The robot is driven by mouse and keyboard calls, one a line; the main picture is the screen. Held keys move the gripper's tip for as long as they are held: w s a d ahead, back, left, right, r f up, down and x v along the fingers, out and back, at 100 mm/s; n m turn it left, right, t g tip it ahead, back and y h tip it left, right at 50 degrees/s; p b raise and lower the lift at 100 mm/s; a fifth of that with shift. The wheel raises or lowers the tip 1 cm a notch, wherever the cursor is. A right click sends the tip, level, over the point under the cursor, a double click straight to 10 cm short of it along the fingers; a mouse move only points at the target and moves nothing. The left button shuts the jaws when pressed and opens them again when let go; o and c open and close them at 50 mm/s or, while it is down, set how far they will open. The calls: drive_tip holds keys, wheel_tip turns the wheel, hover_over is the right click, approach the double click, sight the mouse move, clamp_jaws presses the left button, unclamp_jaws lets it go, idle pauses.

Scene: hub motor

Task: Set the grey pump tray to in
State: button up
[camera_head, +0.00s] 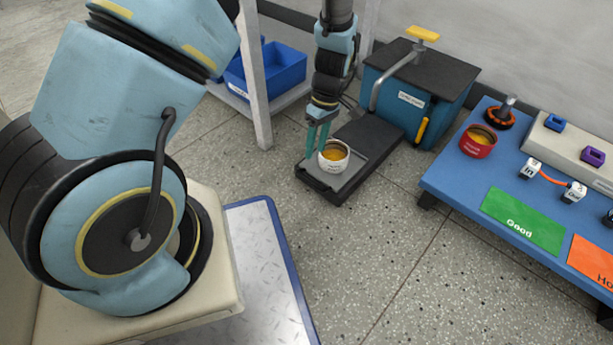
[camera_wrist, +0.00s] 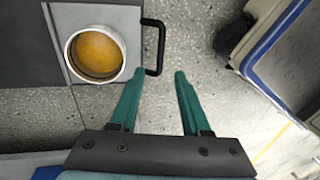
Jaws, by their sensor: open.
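The grey pump tray (camera_head: 343,183) sticks out on the floor in front of the teal pump box (camera_head: 392,95). A white-rimmed can with amber contents (camera_head: 334,158) stands upright on the tray. In the wrist view the tray (camera_wrist: 55,55) and can (camera_wrist: 97,54) are at upper left, with a black bar handle (camera_wrist: 160,45) on the tray's edge. My gripper (camera_head: 317,148) has green fingers and is open and empty beside the can. In the wrist view my gripper (camera_wrist: 160,76) has its fingertips near the handle's lower end; I cannot tell whether they touch it.
A blue bench (camera_head: 455,180) at right carries a red can (camera_head: 478,141), a green "Good" card (camera_head: 523,220), an orange card (camera_head: 592,262) and labelled cubes. A shelf with blue bins (camera_head: 280,68) stands behind my gripper. The speckled floor in front is clear.

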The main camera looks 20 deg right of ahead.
sight(309, 178)
drive_tip(key=b+x, duration=0.4)
drive_tip(key=x, duration=0.5)
drive_tip(key=shift+f+b, duration=0.3)
drive_tip(key=shift+b, duration=0.05)
clamp_jaws()
idle(0.9)
